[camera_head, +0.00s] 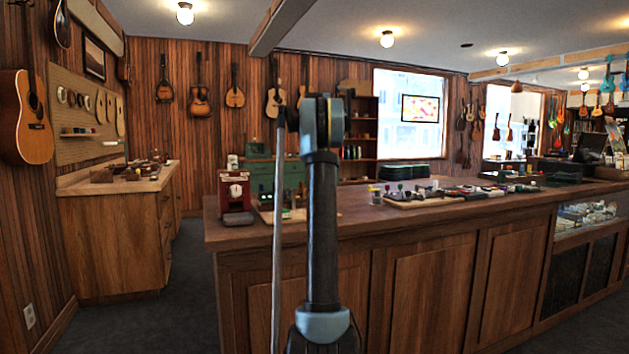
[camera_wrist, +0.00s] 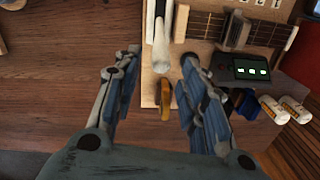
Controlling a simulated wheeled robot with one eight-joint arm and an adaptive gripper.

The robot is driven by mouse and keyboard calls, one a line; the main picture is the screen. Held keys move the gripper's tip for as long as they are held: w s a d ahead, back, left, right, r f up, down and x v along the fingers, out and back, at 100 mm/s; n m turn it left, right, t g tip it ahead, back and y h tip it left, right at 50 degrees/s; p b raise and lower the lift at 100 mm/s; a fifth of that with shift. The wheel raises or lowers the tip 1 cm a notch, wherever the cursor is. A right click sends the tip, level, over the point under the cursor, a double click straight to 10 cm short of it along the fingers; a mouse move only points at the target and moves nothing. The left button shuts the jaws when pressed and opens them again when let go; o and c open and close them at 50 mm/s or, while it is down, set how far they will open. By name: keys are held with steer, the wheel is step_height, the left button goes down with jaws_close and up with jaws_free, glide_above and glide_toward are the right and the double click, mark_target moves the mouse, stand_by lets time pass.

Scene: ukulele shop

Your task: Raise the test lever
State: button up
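In the wrist view a wooden test board (camera_wrist: 150,88) carries a pale rounded bar (camera_wrist: 162,45), which looks like the test lever. A short amber-brown piece (camera_wrist: 165,100) lies just below it. A fretted neck piece (camera_wrist: 235,28) and a small dark box with a lit green display (camera_wrist: 250,68) are to its right. My gripper (camera_wrist: 155,62) is open, its fingers spread on both sides of the bar's lower end. I see no clear contact, and the height gap cannot be told. In the head view my arm hides the gripper.
The wooden counter (camera_head: 440,212) is bare left of the board in the wrist view. White bottles (camera_wrist: 285,108) lie at the right. In the head view a red device with a dial (camera_head: 235,192) stands at the counter's left end; a tool tray (camera_head: 415,203) lies right of my arm.

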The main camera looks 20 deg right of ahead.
step_height(320, 180, up, 7)
steer(key=shift+d, duration=0.2)
steer(key=shift+w, duration=0.1)
stand_by(0.5)
steer(key=s+a+f, duration=0.4)
steer(key=s+a, duration=0.1)
steer(key=s, duration=0.4)
steer(key=s+a+f+t, duration=0.1)
steer(key=s+a+f, duration=0.35)
steer(key=s, duration=0.35)
steer(key=s+a+f, duration=0.4)
steer(key=s+a, duration=0.2)
steer(key=s, duration=0.3)
steer(key=s+a+f, duration=0.2)
steer(key=s+f, duration=1)
steer(key=f, duration=0.3)
steer(key=s+a+f+n+t, duration=0.1)
steer(key=s+a+f, duration=0.2)
steer(key=s+f, duration=1)
steer(key=shift+f+h, duration=0.3)
steer(key=shift+f, duration=0.65)
steer(key=shift+a, duration=0.1)
steer(key=shift+w+f, duration=0.2)
steer(key=shift+w, duration=0.25)
